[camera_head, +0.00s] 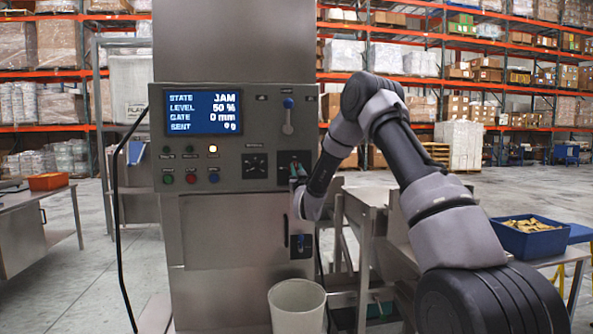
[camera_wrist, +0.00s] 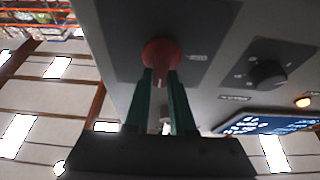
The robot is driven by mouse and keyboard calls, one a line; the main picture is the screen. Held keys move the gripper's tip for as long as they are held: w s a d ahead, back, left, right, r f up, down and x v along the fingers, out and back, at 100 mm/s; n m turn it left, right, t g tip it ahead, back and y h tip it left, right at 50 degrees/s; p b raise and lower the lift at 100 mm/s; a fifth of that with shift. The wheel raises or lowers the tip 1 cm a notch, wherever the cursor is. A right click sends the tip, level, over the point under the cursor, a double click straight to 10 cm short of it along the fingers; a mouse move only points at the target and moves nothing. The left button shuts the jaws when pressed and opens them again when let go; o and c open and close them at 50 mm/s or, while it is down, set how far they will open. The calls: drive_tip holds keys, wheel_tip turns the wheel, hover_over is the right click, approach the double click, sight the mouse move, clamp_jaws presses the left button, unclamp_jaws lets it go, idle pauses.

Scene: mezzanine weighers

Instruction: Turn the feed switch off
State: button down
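The control cabinet's panel (camera_head: 240,190) stands upright ahead. A dark square plate (camera_head: 294,158) on its right side is partly hidden by my gripper (camera_head: 298,172). In the wrist view, a round red knob (camera_wrist: 161,53) sits on that plate, with a small label beside it too blurred to read. I take this knob to be the feed switch. My gripper's two green fingers (camera_wrist: 160,76) reach it, close together, with a narrow red part of the knob between their tips. The gripper appears shut on it.
The screen (camera_head: 204,112) reads STATE JAM, LEVEL 50 %, GATE 0 mm. A bin (camera_head: 297,305) stands below; a blue crate (camera_head: 528,238) is at right.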

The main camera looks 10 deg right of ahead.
drive_tip(key=shift+n, duration=0.3)
drive_tip(key=n+y, duration=0.1)
drive_tip(key=n, duration=0.2)
drive_tip(key=n+y, duration=0.2)
drive_tip(key=n, duration=0.1)
drive_tip(key=shift+a, duration=0.1)
drive_tip(key=shift+a+f+n+g+y, duration=0.1)
drive_tip(key=shift+n+g+y, duration=0.7)
drive_tip(key=shift+n, duration=1.8)
drive_tip(key=shift+f+n+g+y, duration=0.1)
drive_tip(key=shift+n+g+y, duration=0.75)
drive_tip(key=shift+n, duration=1.75)
drive_tip(key=shift+a+f+n+g+y, duration=0.1)
drive_tip(key=shift+n+g+y, duration=0.25)
drive_tip(key=shift+n+g, duration=1.6)
drive_tip(key=shift+n+t, duration=0.7)
drive_tip(key=shift+n, duration=0.15)
drive_tip(key=c, duration=0.8)
unclamp_jaws()
drive_tip(key=shift+o, duration=0.2)
